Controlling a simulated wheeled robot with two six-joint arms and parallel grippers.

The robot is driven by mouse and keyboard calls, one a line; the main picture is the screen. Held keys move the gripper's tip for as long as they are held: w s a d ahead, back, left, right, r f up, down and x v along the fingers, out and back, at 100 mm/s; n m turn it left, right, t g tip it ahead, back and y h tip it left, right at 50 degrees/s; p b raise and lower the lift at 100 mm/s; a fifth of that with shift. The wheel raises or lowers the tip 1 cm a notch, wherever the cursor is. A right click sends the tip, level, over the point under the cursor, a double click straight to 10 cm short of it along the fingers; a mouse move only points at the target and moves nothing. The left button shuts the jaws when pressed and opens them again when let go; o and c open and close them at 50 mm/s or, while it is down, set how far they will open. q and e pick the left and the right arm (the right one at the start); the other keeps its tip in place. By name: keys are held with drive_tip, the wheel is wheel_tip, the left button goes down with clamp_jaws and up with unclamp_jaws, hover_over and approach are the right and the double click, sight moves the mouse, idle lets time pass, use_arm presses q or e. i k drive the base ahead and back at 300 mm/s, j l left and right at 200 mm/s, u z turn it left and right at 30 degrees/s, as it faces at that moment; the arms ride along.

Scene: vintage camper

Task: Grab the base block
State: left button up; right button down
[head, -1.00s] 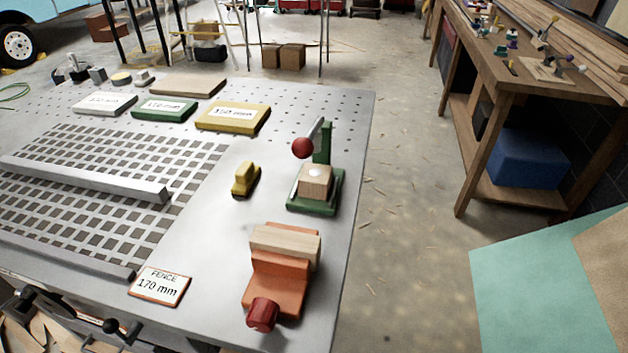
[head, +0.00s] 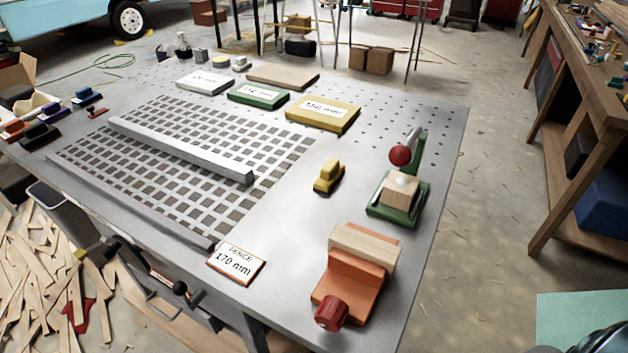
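No block is labelled as the base block, so I cannot tell which one it is. A small pale wooden block (head: 400,189) sits in a green clamp (head: 380,211) with a red ball on its lever, at the right of the metal table. A longer pale wooden block (head: 364,248) lies across an orange vise (head: 345,277) with a red knob, nearer the front edge. Neither of my grippers is in view, and nothing of mine touches these blocks.
The metal table (head: 290,285) has a slotted grid, a grey fence bar (head: 180,150), and a "170 mm" card (head: 236,263). A small yellow block (head: 328,176) stands left of the clamp. White, green and yellow (head: 323,113) labelled plates lie behind.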

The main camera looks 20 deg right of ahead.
sight(399, 190)
drive_tip(key=i+l+u, duration=0.1)
drive_tip(key=l+u, duration=1.4)
drive_tip(key=k+l+u, duration=0.15)
drive_tip(key=l+u, duration=0.35)
